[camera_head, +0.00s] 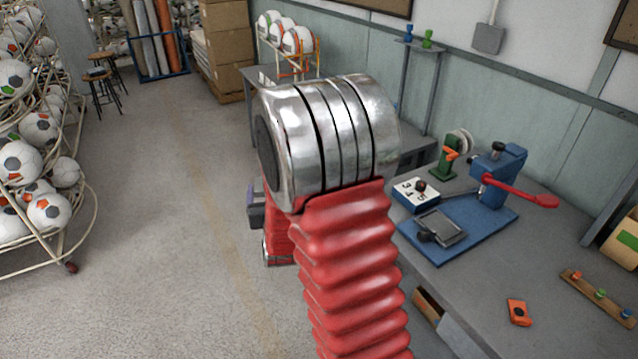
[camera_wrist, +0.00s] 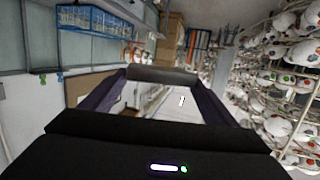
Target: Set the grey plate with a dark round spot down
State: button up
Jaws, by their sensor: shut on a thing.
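In the wrist view my gripper (camera_wrist: 160,88) has its two dark purple fingers apart with a dark grey bar-like edge (camera_wrist: 162,76) between their tips. This fits the grey plate seen edge-on, held by the gripper. No dark round spot shows on it, and its faces are hidden. In the head view my red and silver arm covers most of the gripper, and the held plate cannot be made out there. The gripper is up in the air, over no surface that I can make out.
The grey bench (camera_head: 470,280) at right carries a blue press (camera_head: 490,180) with a red lever (camera_head: 520,195). An orange piece (camera_head: 518,311) lies near the bench front. Ball racks (camera_head: 40,200) stand left; floor between is clear.

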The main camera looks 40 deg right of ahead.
jog(key=w+a+n+t+y, duration=0.1)
jog(key=a+n+y, duration=0.4)
jog(key=a, duration=1.5)
jog(key=shift+w+a+y, duration=0.35)
jog(key=shift+a+y, duration=0.05)
jog(key=shift+y, duration=0.6)
jog(key=shift+d+r, duration=0.1)
